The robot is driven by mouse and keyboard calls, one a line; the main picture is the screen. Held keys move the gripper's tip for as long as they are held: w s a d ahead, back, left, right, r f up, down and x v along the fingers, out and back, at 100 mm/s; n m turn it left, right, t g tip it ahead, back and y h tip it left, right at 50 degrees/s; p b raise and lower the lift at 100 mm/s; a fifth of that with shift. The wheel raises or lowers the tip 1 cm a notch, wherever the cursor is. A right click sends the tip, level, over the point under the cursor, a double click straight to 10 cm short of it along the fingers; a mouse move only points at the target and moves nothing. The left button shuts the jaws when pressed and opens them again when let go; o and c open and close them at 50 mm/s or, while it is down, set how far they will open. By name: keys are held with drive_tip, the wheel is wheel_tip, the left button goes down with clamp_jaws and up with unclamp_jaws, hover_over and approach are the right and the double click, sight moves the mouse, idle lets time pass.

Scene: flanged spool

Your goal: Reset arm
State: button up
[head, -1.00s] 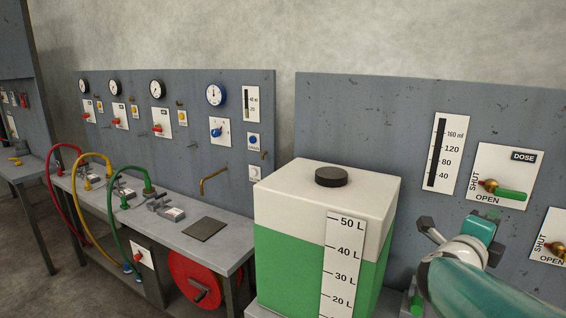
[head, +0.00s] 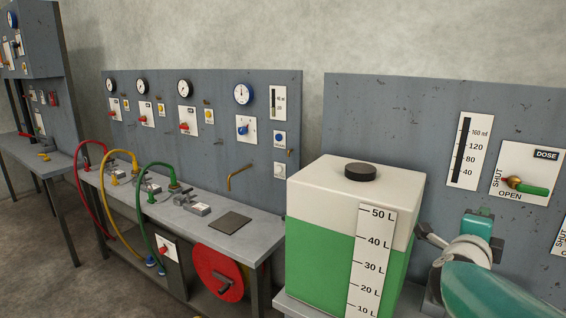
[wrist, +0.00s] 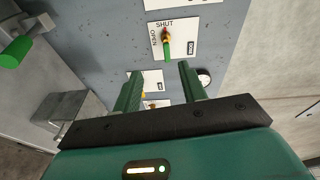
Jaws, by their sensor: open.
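My gripper (wrist: 157,88) shows in the wrist view with its two green fingers spread apart and nothing between them. Past the fingertips is a grey panel with a white plate (wrist: 183,45) marked SHUT and OPEN, which carries a green-handled valve (wrist: 167,46). In the head view my teal arm is at the lower right, folded in front of the right panel; the fingers cannot be made out there. The DOSE valve (head: 524,186) on that panel has its green handle lying sideways, pointing right.
A tank (head: 320,235) with green liquid and a black cap stands left of my arm. Further left, a bench (head: 235,241) holds red, yellow and green hoses, with a red spool (head: 217,272) below. Another bench (head: 45,160) stands at far left. Bare floor shows at lower left.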

drive_tip(key=a+f+n+t+y, duration=0.1)
drive_tip(key=a+f+n+y, duration=0.1)
drive_tip(key=a+n+y, duration=0.6)
drive_tip(key=a+f+n+y, duration=0.3)
drive_tip(key=a+n, duration=0.4)
drive_tip(key=a, duration=0.4)
drive_tip(key=s+a+f+n+g, duration=0.3)
drive_tip(key=s+f+n, duration=0.1)
drive_tip(key=s, duration=0.4)
drive_tip(key=s+a+f+n+g+y, duration=0.1)
drive_tip(key=s+a+f+n+g, duration=0.2)
drive_tip(key=s+n, duration=0.3)
drive_tip(key=shift+s+f+n+g+y, duration=0.35)
drive_tip(key=shift+s+f+g, duration=0.3)
drive_tip(key=shift+s, duration=0.45)
drive_tip(key=shift+r, duration=0.1)
